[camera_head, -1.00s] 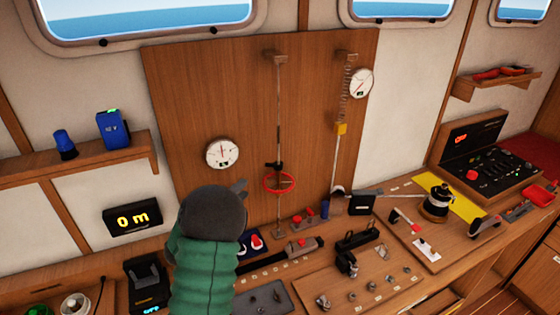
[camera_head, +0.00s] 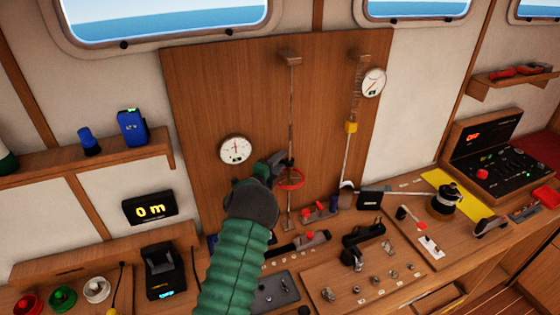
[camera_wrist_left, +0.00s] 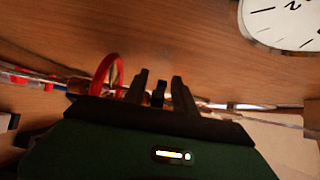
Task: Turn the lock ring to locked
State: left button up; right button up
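A red ring (camera_head: 291,179) sits around a thin vertical rod (camera_head: 292,110) in front of the brown wooden panel. No lock marking can be read on it. My left gripper (camera_head: 282,163) is at the rod, just above the red ring; its arm hides part of the panel and bench. In the left wrist view the two dark fingers (camera_wrist_left: 158,88) are apart, with a small dark piece (camera_wrist_left: 158,97) showing between them and gaps at its sides. The red ring (camera_wrist_left: 108,74) shows just left of the fingers there. My right gripper is not in view.
A round gauge (camera_head: 235,149) is on the panel left of the rod. A second rod with a yellow block (camera_head: 351,127) stands to the right. The bench below holds red-topped fittings (camera_head: 319,209), a black handle (camera_head: 363,234) and several small knobs.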

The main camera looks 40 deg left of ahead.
pick_arm(q)
grip_shut()
jog(key=shift+a+f, duration=0.1)
jog(key=shift+f, duration=0.05)
jog(key=m+h+b, duration=0.2)
jog(key=h+b, duration=0.1)
jog(key=m+h+b, duration=0.1)
jog(key=b, duration=0.1)
jog(key=shift+w+a+h, duration=0.1)
jog(key=shift+w+h, duration=0.2)
jog(key=shift+c, duration=1)
grip_release()
jog(key=shift+o, duration=1)
jog(key=shift+w+a, duration=0.1)
jog(key=shift+a, duration=0.1)
